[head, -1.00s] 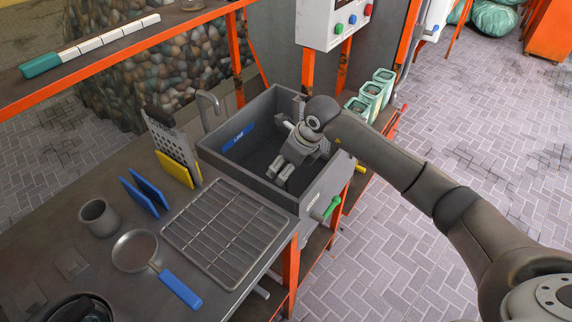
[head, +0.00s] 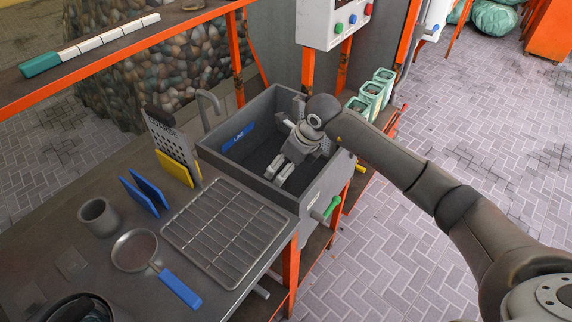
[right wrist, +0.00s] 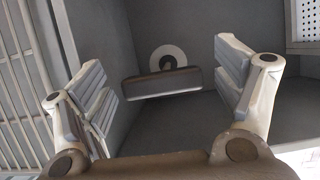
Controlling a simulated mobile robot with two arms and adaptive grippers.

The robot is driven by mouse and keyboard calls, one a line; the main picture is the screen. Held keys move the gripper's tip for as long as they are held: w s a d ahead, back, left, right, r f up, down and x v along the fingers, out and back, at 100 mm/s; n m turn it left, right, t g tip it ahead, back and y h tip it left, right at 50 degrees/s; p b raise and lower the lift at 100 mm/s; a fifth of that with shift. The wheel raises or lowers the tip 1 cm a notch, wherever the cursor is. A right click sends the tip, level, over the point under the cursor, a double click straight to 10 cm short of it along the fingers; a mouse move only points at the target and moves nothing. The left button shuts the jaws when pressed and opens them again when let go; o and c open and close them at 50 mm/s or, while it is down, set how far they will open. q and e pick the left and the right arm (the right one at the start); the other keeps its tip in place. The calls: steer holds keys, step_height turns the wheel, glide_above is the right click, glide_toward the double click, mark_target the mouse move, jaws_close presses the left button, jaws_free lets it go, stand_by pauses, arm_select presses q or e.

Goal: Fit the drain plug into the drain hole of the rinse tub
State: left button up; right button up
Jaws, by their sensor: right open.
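The grey rinse tub (head: 238,178) is set into the right end of the bench. My right gripper (head: 279,174) reaches down into it from the right. In the right wrist view its fingers (right wrist: 160,68) stand wide apart with nothing pinched between them. A dark rounded bar (right wrist: 161,84), which looks like the drain plug's grip, lies ahead between the fingers, apart from both. Just behind it is a pale ring with a dark centre (right wrist: 168,57), apparently the drain hole. I cannot tell whether the plug sits in the hole. My left gripper is not in view.
A wire rack (head: 226,232) lies left of the tub, with a blue-handled pan (head: 136,250), a grey cup (head: 99,217) and upright boards beyond. A faucet (head: 205,105) stands at the tub's back-left. Green containers (head: 372,92) stand behind on the right.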

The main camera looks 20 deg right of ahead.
steer(key=v, duration=1.1)
steer(key=shift+r, duration=0.3)
steer(key=shift+s+d, duration=0.1)
